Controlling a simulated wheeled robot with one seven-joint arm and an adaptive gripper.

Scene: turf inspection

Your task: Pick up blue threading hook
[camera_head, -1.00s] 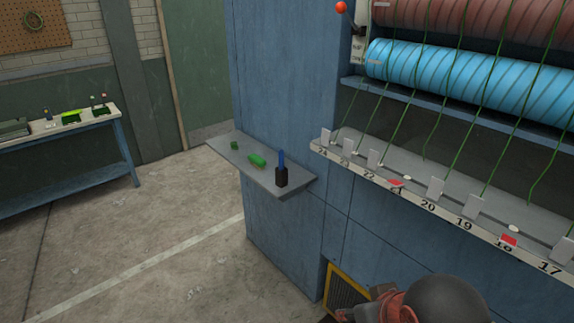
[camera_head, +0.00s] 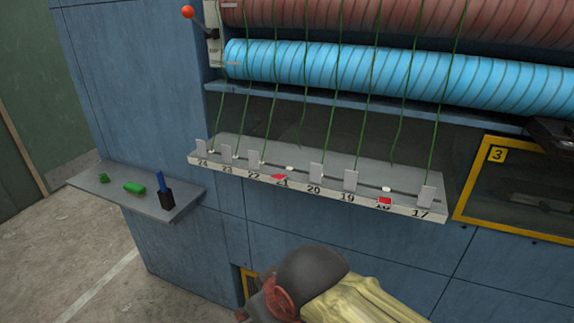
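The blue threading hook (camera_head: 161,183) stands upright in a small black holder (camera_head: 166,199) at the right end of a grey shelf (camera_head: 143,202). The shelf juts from the blue machine's side, at the left of the head view. Only the hook's blue upper part shows; its lower end is hidden in the holder. Part of my arm shows at the bottom centre, well to the right of the hook and apart from it. My gripper's fingers are not visible.
A numbered rail (camera_head: 330,197) with grey tabs and red markers runs right of the shelf. Green yarns (camera_head: 336,100) hang above it from rollers. Open concrete floor (camera_head: 60,250) lies at lower left.

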